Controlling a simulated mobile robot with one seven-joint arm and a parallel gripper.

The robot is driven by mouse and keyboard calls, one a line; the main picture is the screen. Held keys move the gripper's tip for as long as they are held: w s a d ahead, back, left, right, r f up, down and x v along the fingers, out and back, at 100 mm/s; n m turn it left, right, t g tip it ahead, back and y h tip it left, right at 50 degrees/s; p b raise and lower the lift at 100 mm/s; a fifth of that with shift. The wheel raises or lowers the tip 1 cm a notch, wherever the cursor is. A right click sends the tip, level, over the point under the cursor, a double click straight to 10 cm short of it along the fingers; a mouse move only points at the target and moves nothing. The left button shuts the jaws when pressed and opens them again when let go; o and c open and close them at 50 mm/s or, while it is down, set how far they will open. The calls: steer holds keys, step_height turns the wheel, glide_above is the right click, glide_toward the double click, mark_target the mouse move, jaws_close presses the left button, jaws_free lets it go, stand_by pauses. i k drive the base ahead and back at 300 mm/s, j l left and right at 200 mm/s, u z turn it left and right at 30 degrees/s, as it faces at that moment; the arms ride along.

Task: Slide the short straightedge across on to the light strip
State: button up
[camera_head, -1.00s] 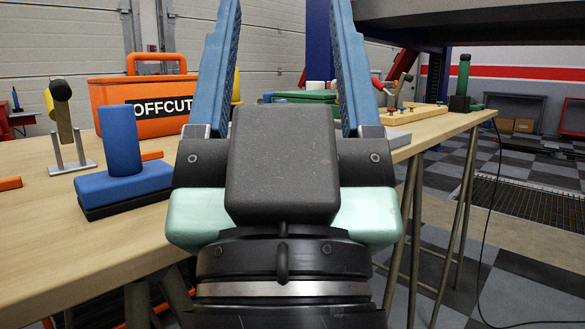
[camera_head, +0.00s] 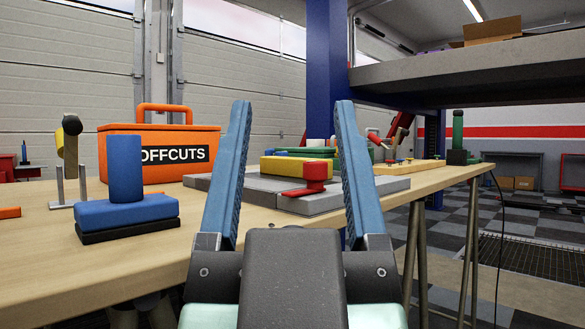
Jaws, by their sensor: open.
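A grey slab (camera_head: 345,203) lies on the bench beyond my gripper. A small red piece (camera_head: 315,172) with a round knob and a flat foot sits on it. A longer yellow bar (camera_head: 298,167) lies behind the red piece. I cannot tell for sure which one is the short straightedge. No light strip stands out clearly; the slab's surface is partly hidden by my fingers and seen at a low angle. My gripper (camera_head: 292,108) is open and empty, its two blue fingers pointing up in the view, in front of the slab and apart from these pieces.
A blue block with an upright cylinder (camera_head: 125,170) stands on the wooden bench (camera_head: 110,262) at left. Behind are an orange OFFCUTS box (camera_head: 160,155) and a hammer-like tool on a stand (camera_head: 70,160). A grey shelf (camera_head: 460,80) overhangs at upper right. The bench's front edge runs below.

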mark_target(284, 166)
steer(key=i+l+u, duration=0.2)
steer(key=l+u, duration=0.15)
steer(key=i+l+u, duration=0.1)
steer(key=l+u, duration=0.2)
steer(key=l, duration=0.25)
steer(key=i+l+u, duration=0.1)
steer(key=l+u, duration=0.25)
steer(key=l, duration=0.1)
